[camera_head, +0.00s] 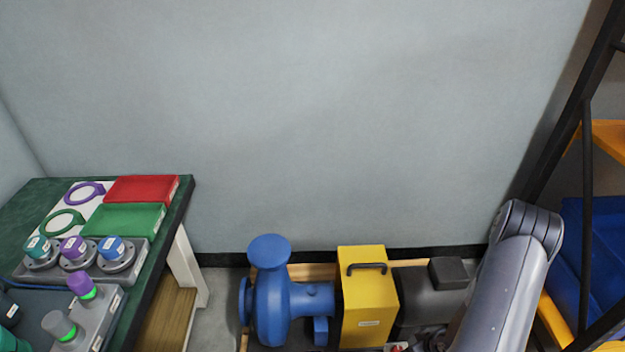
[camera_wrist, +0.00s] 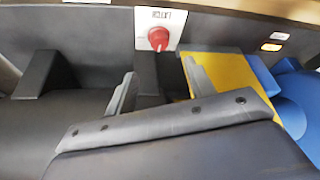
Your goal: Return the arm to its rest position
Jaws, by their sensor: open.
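My arm (camera_head: 510,275) reaches down at the right of the head view, in front of the shelf rack. My gripper is out of sight there. In the wrist view my gripper (camera_wrist: 159,70) is open, with its two grey fingers apart and no object held between them. It is above or close to the pump unit; the exact gap cannot be told. Beyond the fingers are a red knob (camera_wrist: 158,38) on a white plate and the yellow guard (camera_wrist: 240,82), with part of the blue pump (camera_wrist: 292,100) at the right.
The blue pump (camera_head: 272,300), yellow guard (camera_head: 366,300) and dark motor (camera_head: 425,305) stand low by the wall. A green-topped table (camera_head: 180,205) with trays, rings and capped fittings is at left. A rack (camera_head: 588,220) with blue bins stands right. The upper wall area is clear.

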